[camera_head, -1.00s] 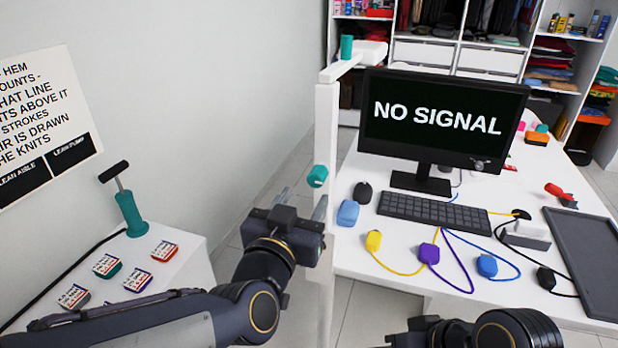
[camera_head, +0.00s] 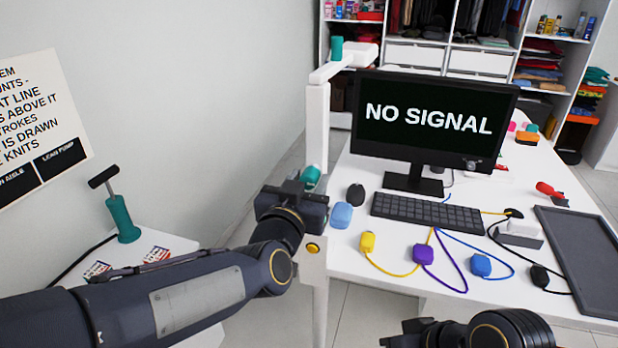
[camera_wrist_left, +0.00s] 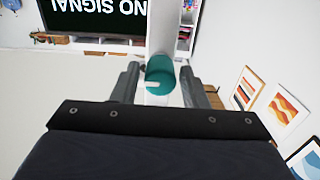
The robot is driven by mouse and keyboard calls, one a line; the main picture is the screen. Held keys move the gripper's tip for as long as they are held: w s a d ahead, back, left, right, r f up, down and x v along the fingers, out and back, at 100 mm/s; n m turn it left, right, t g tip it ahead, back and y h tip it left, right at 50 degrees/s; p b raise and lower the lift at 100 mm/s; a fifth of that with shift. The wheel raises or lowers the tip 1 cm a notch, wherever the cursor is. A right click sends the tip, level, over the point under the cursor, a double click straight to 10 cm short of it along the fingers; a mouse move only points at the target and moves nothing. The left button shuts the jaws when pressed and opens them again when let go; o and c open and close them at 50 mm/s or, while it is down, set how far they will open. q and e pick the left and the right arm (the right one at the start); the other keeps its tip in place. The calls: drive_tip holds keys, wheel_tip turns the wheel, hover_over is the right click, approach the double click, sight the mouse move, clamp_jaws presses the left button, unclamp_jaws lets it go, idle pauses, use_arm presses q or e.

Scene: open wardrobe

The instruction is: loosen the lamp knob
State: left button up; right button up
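The lamp is a white post (camera_head: 317,125) with a short arm at its top, standing at the left end of the desk. A teal knob (camera_head: 310,176) sits on the post's side, and another teal knob (camera_head: 336,48) stands on the upper joint. My left gripper (camera_wrist_left: 160,70) is open, its fingers on either side of the lower teal knob (camera_wrist_left: 160,78), with slight gaps visible in the left wrist view. In the head view, my left gripper partly hides that knob. My right gripper (camera_head: 412,332) is low at the bottom edge, its fingers not clearly visible.
A monitor (camera_head: 435,118) and keyboard (camera_head: 425,211) stand on the white desk right of the post. Cables with coloured plugs lie in front. A teal pump (camera_head: 122,218) stands on a low white table at left, beside the wall.

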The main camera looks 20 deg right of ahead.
use_arm(q)
drive_tip(key=c, duration=0.7)
drive_tip(key=shift+f+n+b, duration=0.1)
drive_tip(key=shift+n+b, duration=0.4)
drive_tip(key=shift+b, duration=0.05)
drive_tip(key=n+b, duration=0.2)
drive_tip(key=n, duration=0.2)
drive_tip(key=n+b, duration=0.4)
drive_tip(key=n, duration=0.2)
drive_tip(key=shift+a, duration=0.1)
drive_tip(key=shift+n+b, duration=1.25)
drive_tip(key=shift+n, duration=1.85)
drive_tip(key=o, duration=1)
drive_tip(key=shift+c, duration=0.2)
